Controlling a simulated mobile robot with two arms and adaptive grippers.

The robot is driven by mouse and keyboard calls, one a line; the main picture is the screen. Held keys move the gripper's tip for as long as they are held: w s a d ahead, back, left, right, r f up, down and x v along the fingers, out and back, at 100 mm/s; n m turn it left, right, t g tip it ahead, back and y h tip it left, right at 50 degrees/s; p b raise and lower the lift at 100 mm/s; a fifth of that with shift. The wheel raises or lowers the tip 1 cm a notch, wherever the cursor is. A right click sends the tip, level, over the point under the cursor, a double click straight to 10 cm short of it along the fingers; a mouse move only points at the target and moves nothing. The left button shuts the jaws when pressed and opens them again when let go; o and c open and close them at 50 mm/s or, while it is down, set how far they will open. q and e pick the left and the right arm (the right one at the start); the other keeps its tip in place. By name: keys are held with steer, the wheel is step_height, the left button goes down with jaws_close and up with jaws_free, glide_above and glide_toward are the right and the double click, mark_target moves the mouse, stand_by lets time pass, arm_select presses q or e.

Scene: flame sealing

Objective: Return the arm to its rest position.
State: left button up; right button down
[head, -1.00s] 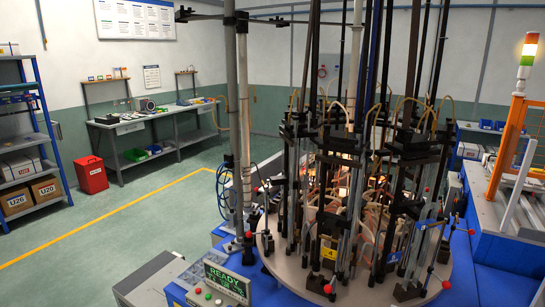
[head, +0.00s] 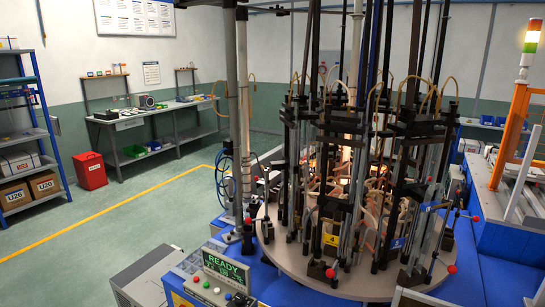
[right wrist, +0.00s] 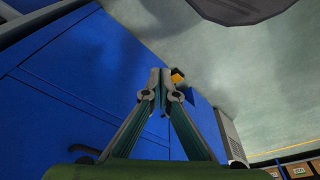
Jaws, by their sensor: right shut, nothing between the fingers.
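My right gripper (right wrist: 160,76) shows in the right wrist view. Its two fingers meet at the tips, shut with nothing between them. It is over or beside a blue panelled surface (right wrist: 75,70), and I see no contact. Neither of my grippers shows in the head view. There, a round machine with a grey turntable (head: 310,280) carries several upright black holders with glass tubes and hoses. A glow shows among them. A control panel with a green READY display (head: 227,267) stands at its front left.
A red bin (head: 90,170) stands by a workbench (head: 160,113) at the back left. A blue shelf rack (head: 27,130) is at the left edge. Green floor (head: 120,210) lies clear between them and the machine. An orange post (head: 508,137) stands at the right.

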steer(key=s+d+f+b, duration=0.1)
steer(key=s+f+b, duration=0.1)
steer(key=s+f, duration=0.6)
steer(key=s+d+f+g+b, duration=0.1)
steer(key=s+d+f+b, duration=0.1)
steer(key=s+f, duration=0.7)
step_height(320, 180, down, 6)
steer(key=shift+s+r+b, duration=0.1)
steer(key=shift+s+b, duration=0.1)
steer(key=shift+b, duration=0.45)
